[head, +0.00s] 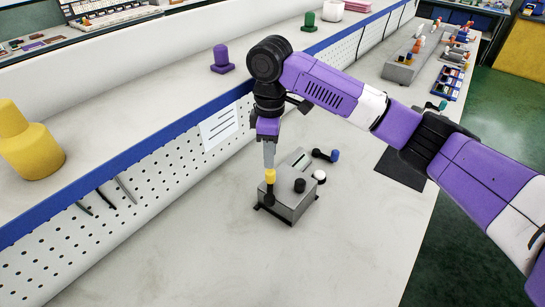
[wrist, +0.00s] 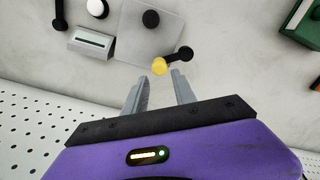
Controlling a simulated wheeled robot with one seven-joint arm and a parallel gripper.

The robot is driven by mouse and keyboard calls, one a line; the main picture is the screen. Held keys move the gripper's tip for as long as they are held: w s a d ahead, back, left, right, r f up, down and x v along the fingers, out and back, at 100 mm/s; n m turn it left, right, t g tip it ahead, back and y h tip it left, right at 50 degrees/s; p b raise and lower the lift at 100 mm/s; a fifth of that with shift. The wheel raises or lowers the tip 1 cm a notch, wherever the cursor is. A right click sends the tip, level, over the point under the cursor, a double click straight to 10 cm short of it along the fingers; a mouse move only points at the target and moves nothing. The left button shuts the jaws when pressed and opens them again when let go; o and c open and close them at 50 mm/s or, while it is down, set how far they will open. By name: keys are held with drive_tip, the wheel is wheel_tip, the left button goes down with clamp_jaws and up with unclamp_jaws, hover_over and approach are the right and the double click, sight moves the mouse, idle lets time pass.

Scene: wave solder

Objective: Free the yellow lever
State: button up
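The yellow lever's knob (head: 270,177) shows at the left front corner of a small grey box (head: 293,205) on the bench. In the wrist view the yellow knob (wrist: 159,66) joins a short black arm (wrist: 174,58) with a round black end. My gripper (head: 269,165) points down just above the knob. In the wrist view my gripper (wrist: 161,76) is open, its two fingers apart. The knob appears between and slightly beyond the fingertips, and nothing is held. Whether a finger touches it cannot be told. What holds the lever is not clear.
A black knob (head: 299,185) is on the box, with a white knob (head: 320,176) beside it. A black lever with a blue end (head: 334,155) and a slotted grey block (head: 297,158) are behind. A pegboard (head: 150,180) runs along the left. The front bench is clear.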

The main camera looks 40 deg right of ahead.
drive_tip(key=a+y, duration=0.1)
drive_tip(key=a, duration=0.2)
drive_tip(key=w+a+t+y, duration=0.1)
drive_tip(key=a+y, duration=0.1)
drive_tip(key=a, duration=0.1)
drive_tip(key=a+m+y, duration=0.1)
drive_tip(key=a+y, duration=0.1)
drive_tip(key=a, duration=0.1)
drive_tip(key=shift+w+t, duration=0.2)
drive_tip(key=shift+t, duration=0.1)
clamp_jaws()
drive_tip(key=m+t+h, duration=0.1)
drive_tip(key=m+t, duration=1.5)
drive_tip(key=m, duration=0.7)
approach(274, 177)
drive_tip(key=p+x, duration=0.2)
drive_tip(key=x, duration=0.3)
drive_tip(key=shift+w+p, duration=0.15)
drive_tip(key=shift+p, duration=0.2)
drive_tip(key=shift+x, duration=0.8)
